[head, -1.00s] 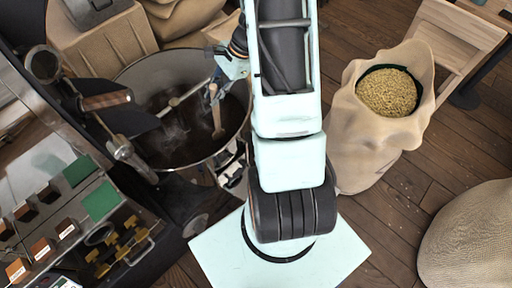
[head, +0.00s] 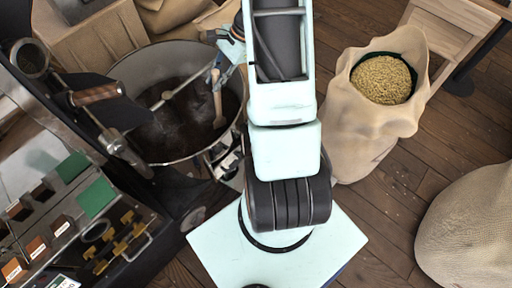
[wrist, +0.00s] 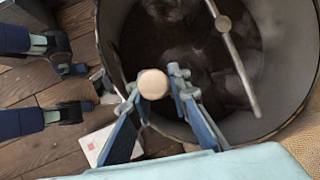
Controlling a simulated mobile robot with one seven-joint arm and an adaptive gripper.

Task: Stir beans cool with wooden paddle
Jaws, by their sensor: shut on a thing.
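The wooden paddle (head: 217,102) hangs roughly upright in the round metal cooling bin (head: 117,76), towards its right side. Its lower end is over or in the dark beans (head: 180,130); I cannot tell how deep. My gripper (head: 226,62) is shut on the upper part of the paddle, above the bin's right rim. In the wrist view the round end of the paddle handle (wrist: 153,83) shows between the two fingers of my gripper (wrist: 155,88). The dark beans (wrist: 180,45) lie behind it.
A metal stirring arm (head: 165,96) crosses the bin. A roaster panel with a wooden-handled lever (head: 97,94) stands at left. An open sack of pale beans (head: 350,125) stands at right, by a wooden chair (head: 450,35). Wooden floor lies between the sacks.

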